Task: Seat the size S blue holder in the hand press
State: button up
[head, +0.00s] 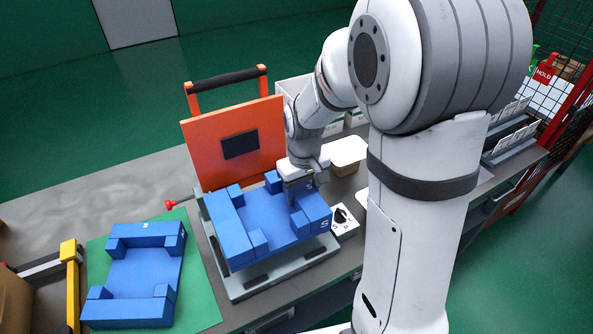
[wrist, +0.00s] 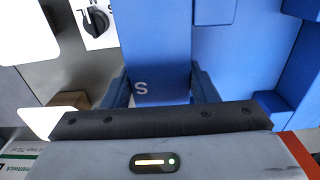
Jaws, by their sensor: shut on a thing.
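The size S blue holder (head: 262,214), with an "S" on its end wall, is over the grey base (head: 290,276) of the hand press. My gripper (head: 300,192) is shut on that holder's wall at its right end. In the wrist view the jaws (wrist: 163,88) straddle the blue wall (wrist: 160,45) just by the "S". The press's orange plate (head: 207,155) stands raised behind the holder. The holder looks about level; dark pads on the base show in front of it. I cannot tell whether its underside touches the base.
A second blue holder (head: 142,275) lies on a green mat (head: 203,290) at the left. A white plate with a black knob (head: 342,217) sits right of the press. A yellow-ended frame (head: 72,285) stands at the far left.

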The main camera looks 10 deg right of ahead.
jog(key=shift+w+a+f, duration=0.1)
jog(key=shift+w, duration=0.1)
jog(key=shift+s+f+b, duration=0.1)
jog(key=shift+f+b, duration=2.35)
jog(key=shift+f, duration=0.75)
jog(key=o, duration=1.5)
notch_tip(320, 180, up, 8)
jog(key=shift+f, duration=0.1)
